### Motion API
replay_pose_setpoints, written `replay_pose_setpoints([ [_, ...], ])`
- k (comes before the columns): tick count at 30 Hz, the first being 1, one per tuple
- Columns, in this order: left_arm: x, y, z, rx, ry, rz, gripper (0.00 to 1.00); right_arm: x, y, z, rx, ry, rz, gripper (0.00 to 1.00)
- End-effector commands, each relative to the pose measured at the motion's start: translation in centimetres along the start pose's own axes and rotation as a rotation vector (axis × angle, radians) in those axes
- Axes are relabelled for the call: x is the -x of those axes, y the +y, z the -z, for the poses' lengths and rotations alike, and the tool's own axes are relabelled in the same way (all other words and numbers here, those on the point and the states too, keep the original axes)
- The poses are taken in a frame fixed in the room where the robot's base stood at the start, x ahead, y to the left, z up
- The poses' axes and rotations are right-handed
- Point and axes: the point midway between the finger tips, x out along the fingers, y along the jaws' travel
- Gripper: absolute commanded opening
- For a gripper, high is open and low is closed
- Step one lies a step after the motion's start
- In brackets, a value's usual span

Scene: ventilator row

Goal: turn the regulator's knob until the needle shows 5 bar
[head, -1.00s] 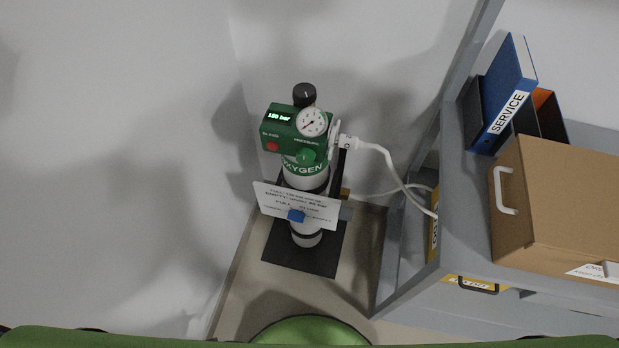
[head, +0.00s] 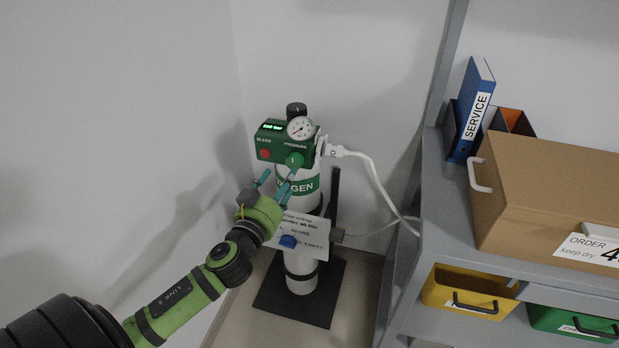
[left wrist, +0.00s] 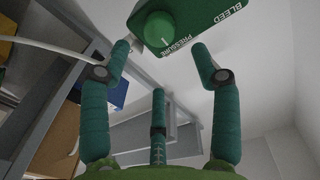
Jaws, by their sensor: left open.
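The green regulator (head: 272,146) sits on top of the white oxygen cylinder (head: 302,262). Its round green knob (head: 294,160), marked PRESSURE, is on the front; it also shows in the left wrist view (left wrist: 158,30) with a pale mark on its face. The white gauge (head: 300,128) has a needle too small to read surely. My left gripper (head: 279,174) is open, its fingers just short of the knob and partly hiding the cylinder label. In the left wrist view the knob lies beyond and between the spread fingertips (left wrist: 166,48), apart from them. My right gripper is not in view.
A red button (head: 265,154) marked BLEED is left of the knob. A black cap (head: 297,109) tops the regulator. A white hose (head: 372,180) runs right. A paper sign (head: 312,240) hangs below. A grey shelf (head: 432,200) with a cardboard box (head: 540,195) stands right.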

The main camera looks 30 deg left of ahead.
Motion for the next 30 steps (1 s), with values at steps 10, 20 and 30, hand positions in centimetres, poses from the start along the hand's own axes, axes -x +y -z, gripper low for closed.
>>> replay_pose_setpoints([
  [10, -4.9, 0.0, 0.1, -0.001, -0.001, 0.001, 0.63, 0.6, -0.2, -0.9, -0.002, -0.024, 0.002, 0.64],
  [20, -6.5, 0.0, -0.2, -0.001, -0.005, 0.000, 0.63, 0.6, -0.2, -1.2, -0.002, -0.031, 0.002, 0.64],
  [30, -6.4, 0.0, -0.1, 0.000, -0.003, 0.000, 0.07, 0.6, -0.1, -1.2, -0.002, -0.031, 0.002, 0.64],
])
